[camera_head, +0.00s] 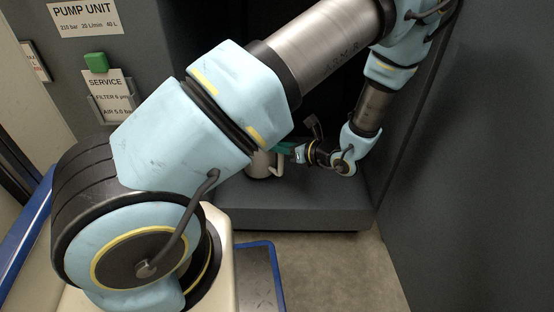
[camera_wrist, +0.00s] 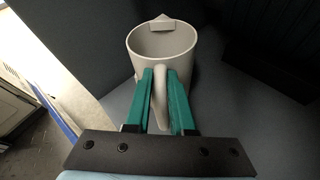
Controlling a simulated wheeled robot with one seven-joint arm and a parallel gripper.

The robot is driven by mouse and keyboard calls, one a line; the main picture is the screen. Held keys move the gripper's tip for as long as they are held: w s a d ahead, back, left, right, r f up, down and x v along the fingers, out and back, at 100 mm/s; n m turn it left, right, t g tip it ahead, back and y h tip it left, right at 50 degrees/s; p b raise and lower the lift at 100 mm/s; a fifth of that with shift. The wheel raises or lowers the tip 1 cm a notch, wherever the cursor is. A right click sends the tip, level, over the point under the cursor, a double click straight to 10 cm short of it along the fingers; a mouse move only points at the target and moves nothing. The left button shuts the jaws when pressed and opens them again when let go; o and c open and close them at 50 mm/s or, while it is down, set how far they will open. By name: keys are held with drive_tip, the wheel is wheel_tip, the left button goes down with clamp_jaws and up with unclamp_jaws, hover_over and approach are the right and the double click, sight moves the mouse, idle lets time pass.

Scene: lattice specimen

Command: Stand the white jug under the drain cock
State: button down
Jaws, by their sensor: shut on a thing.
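The white jug (camera_wrist: 148,47) is upright in the wrist view, with its open mouth and spout facing up and away from me. My gripper (camera_wrist: 164,88) has its two green fingers shut on the jug's handle. In the head view the jug (camera_head: 259,166) shows small inside the dark recess of the pump unit, at or just above the grey ledge. My gripper (camera_head: 285,148) comes to it from the right. My own arm hides part of the jug and the recess there. I cannot make out the drain cock in either view.
The grey ledge (camera_head: 300,200) of the pump unit spans the recess bottom. A dark wall (camera_head: 480,150) stands close on the right. Labels and a green block (camera_head: 96,62) are on the left panel. Bare floor (camera_head: 340,275) lies in front of the ledge.

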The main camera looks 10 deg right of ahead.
drive_tip(key=shift+f+b, duration=0.5)
drive_tip(key=shift+f, duration=1.25)
drive_tip(key=c, duration=0.8)
unclamp_jaws()
drive_tip(key=shift+o, duration=0.2)
drive_tip(key=shift+r, duration=0.2)
drive_tip(key=p+v, duration=0.3)
drive_tip(key=v, duration=0.9)
